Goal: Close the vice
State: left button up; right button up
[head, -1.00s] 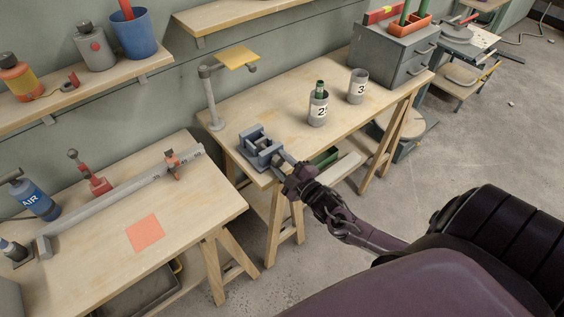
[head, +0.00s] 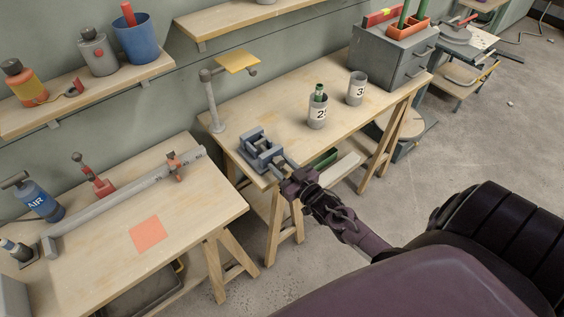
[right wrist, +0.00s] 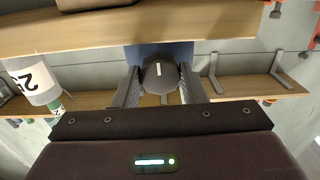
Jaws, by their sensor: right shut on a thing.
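The blue-grey vice (head: 261,150) sits at the near left corner of the back workbench. A gap appears to show between its jaws. Its screw end points toward my right gripper (head: 291,180), which is at the bench's front edge. In the right wrist view, a dark grey vice handle (right wrist: 160,76) with a white mark sits between the two fingers of my right gripper (right wrist: 160,88), which is shut on it. My left gripper is not in view.
On the back workbench (head: 290,115) stand a lamp-like stand (head: 213,100), a numbered cup with a green item (head: 318,110), another numbered cup (head: 356,89) and a grey drawer cabinet (head: 395,58). A separate left bench (head: 190,210) holds a long rail (head: 120,203).

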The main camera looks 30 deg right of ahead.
jog(key=m+p, duration=0.1)
jog(key=m, duration=0.3)
jog(key=shift+m, duration=0.4)
jog(key=m+p, duration=0.1)
jog(key=m, duration=0.2)
jog(key=shift+m, duration=0.3)
jog(key=m+p, duration=0.1)
jog(key=m, duration=0.3)
jog(key=shift+m+p, duration=0.45)
jog(key=shift+m, duration=1.65)
jog(key=o, duration=1)
jog(key=shift+s+a, duration=0.1)
jog(key=shift+s, duration=0.05)
jog(key=shift+f, duration=0.1)
